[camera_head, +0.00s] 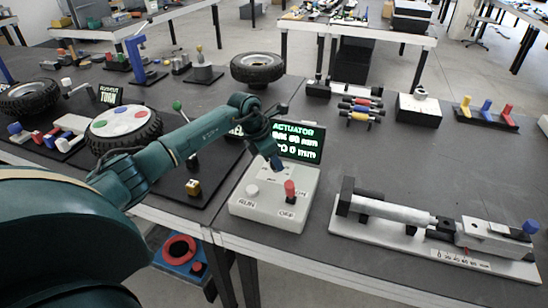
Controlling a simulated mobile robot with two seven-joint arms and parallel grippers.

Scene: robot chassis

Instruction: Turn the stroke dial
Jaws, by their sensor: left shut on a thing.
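The white control box (257,212) stands at the table's front edge, with a RUN button (252,190) and a red ON/OFF lever (290,190). Behind it a black screen (304,142) shows green and white ACTUATOR text with mm readings, partly covered by my gripper. My left gripper (276,163) comes in from the left and points down at the back of the box's top. It is shut on the stroke dial, which its fingers hide. The linear actuator (400,211) lies on a white base to the right, with a scale in front. My right gripper is not in view.
Left of the box are a black board with a yellow block (193,187) and a wheel with coloured spots (124,127). Tires, a blue stand (140,62) and small fixtures stand farther back. The table between the box and the actuator is clear.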

